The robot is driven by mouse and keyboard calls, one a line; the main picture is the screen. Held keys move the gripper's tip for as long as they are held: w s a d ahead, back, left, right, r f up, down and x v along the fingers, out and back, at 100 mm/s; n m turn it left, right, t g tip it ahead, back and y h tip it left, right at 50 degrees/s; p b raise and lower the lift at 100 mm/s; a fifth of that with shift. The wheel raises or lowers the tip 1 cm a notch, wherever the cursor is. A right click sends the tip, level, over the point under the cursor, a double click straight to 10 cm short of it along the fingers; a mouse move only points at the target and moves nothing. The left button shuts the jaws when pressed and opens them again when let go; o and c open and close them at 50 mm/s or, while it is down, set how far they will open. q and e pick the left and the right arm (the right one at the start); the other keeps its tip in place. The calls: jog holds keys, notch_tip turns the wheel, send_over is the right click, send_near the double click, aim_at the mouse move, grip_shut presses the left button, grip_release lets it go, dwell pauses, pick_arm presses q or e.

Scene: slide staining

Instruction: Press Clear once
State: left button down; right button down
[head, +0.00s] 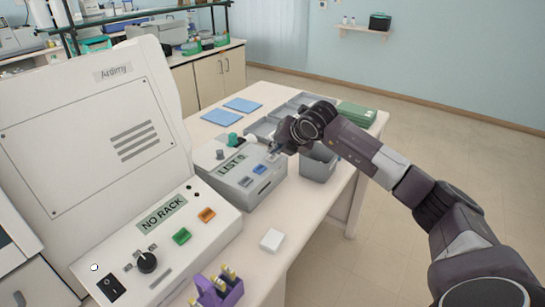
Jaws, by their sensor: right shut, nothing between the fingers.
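A grey box-shaped device (240,193) stands on the white bench, with a display (232,164) that appears to read "LIST 0". Below the display are a grey button (245,182) and a blue button (260,169). The labels are too small to read, so I cannot tell which one is Clear. My right gripper (275,152) is shut and empty, over the device's right end near the end of the button row. It hides part of that corner, and I cannot tell whether it touches the device. My left gripper is not in view.
A large white machine (95,135) with a "NO RACK" display fills the left. A purple rack (218,291) and a white block (271,240) are in front. Grey bins (319,166) sit beside and behind my right gripper. Blue mats (243,105) lie behind the device.

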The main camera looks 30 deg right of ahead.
aim_at(274, 158)
jog(key=shift+r, duration=0.3)
jog(key=shift+r+p, duration=1.25)
jog(key=shift+r, duration=1.2)
jog(key=shift+f, duration=0.1)
